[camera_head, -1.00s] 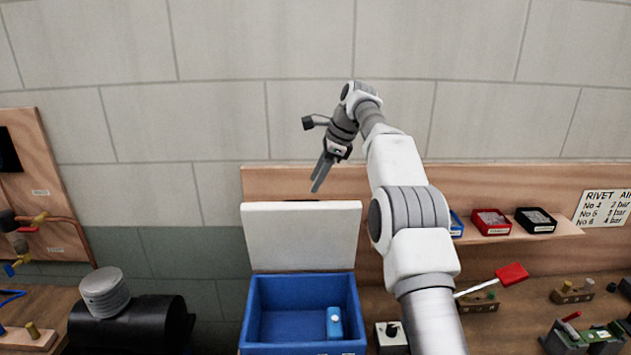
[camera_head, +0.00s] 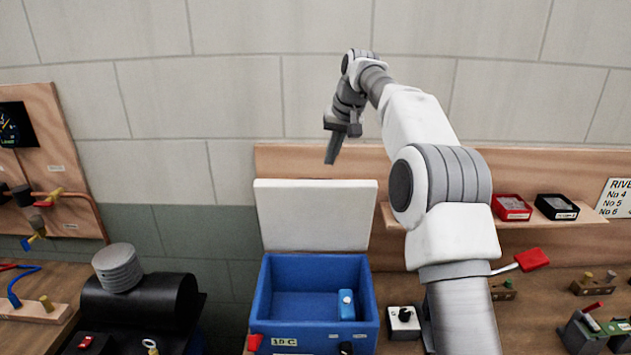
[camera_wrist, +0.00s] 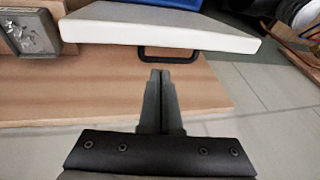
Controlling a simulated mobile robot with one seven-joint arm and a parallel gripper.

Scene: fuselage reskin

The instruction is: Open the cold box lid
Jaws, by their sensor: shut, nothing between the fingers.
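The cold box (camera_head: 261,308) is a blue open-topped box on the bench in the head view. Its white lid (camera_head: 315,215) stands upright at the back edge, and the inside is exposed. A small blue item with a white top (camera_head: 347,304) sits inside at the right. My gripper (camera_head: 332,159) is above the lid, fingers together and pointing down, with nothing held. In the wrist view my gripper (camera_wrist: 161,75) points toward the lid's white edge (camera_wrist: 160,35) and its dark handle (camera_wrist: 168,52), apparently just short of the handle.
A small device with a black knob (camera_head: 404,322) sits close on the right. A wooden shelf with a red bin (camera_head: 512,207) and a black bin (camera_head: 556,207) is at right. Open wall space surrounds my gripper.

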